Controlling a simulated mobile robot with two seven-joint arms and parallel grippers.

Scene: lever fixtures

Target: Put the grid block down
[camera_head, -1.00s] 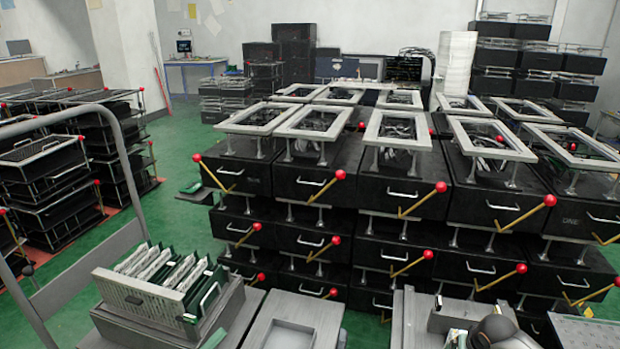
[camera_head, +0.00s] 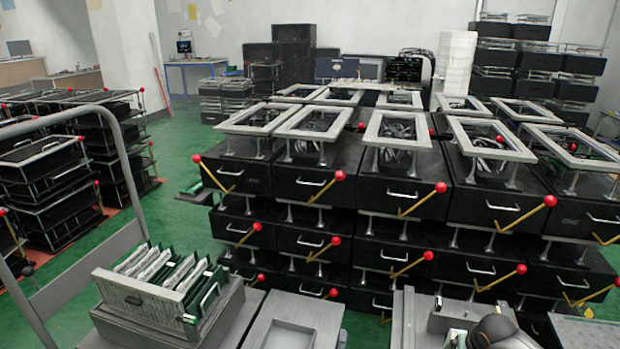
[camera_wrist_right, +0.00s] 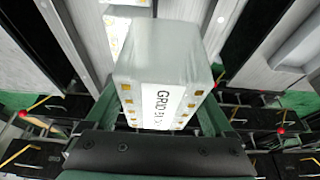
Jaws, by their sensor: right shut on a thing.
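The grid block (camera_wrist_right: 168,62) is a pale, whitish box in the right wrist view. A white label with partly readable "GRID" lettering and gold square pads are on its near face. My right gripper (camera_wrist_right: 158,112) is shut on the block, with a dark green finger at either side of its lower part. What lies directly beneath the block is hidden, so I cannot tell whether it touches a surface. In the head view only a dark rounded part of my arm shows at the bottom right. My left gripper is in no view.
A grey cart top with a shallow empty recess (camera_head: 291,338) is at the bottom of the head view. A rack of green boards (camera_head: 165,280) stands left of it. Beyond are stacked black boxes (camera_head: 312,181) with red-knobbed levers. Green floor (camera_head: 180,215) is open at the left.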

